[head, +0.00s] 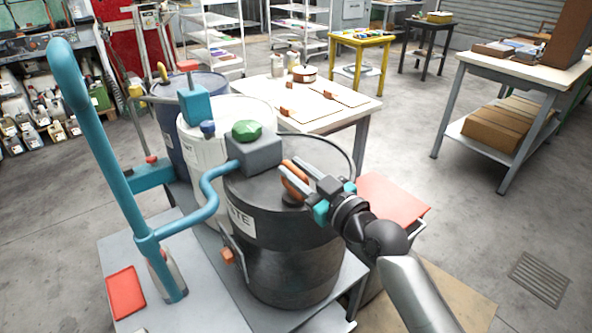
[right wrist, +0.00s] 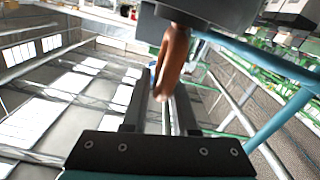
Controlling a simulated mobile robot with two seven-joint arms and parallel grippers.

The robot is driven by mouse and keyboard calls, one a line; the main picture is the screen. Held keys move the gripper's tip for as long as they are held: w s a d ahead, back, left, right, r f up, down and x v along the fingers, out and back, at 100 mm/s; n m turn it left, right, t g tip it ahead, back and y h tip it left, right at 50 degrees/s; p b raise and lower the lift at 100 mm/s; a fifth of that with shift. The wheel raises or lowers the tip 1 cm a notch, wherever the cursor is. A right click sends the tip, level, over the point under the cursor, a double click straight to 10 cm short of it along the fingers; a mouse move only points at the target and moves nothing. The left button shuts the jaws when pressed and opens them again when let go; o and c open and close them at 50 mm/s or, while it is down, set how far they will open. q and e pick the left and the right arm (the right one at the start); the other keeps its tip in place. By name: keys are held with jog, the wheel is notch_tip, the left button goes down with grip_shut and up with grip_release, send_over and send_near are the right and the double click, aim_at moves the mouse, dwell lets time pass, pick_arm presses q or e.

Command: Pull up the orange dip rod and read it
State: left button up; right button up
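The orange dip rod handle (head: 291,186) is a loop standing on the lid of the dark drum (head: 270,255), near the lid's right side. A dark round fitting sits at its foot. The rod below is hidden, and I see no markings to read. My right gripper (head: 288,166) reaches in from the right, with its fingers around or across the loop. The fingers look apart. In the right wrist view the orange handle (right wrist: 174,58) hangs in line with the gap between the fingers (right wrist: 165,85); firm contact cannot be seen. My left gripper is out of view.
A grey block with a green knob (head: 246,130) stands on the same lid, close left of the handle. A teal pipe (head: 95,130) rises at the left. White and blue drums stand behind. A red panel (head: 392,198) lies to the right; floor beyond is open.

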grip_shut()
jog(key=shift+d, duration=0.1)
dwell(0.9)
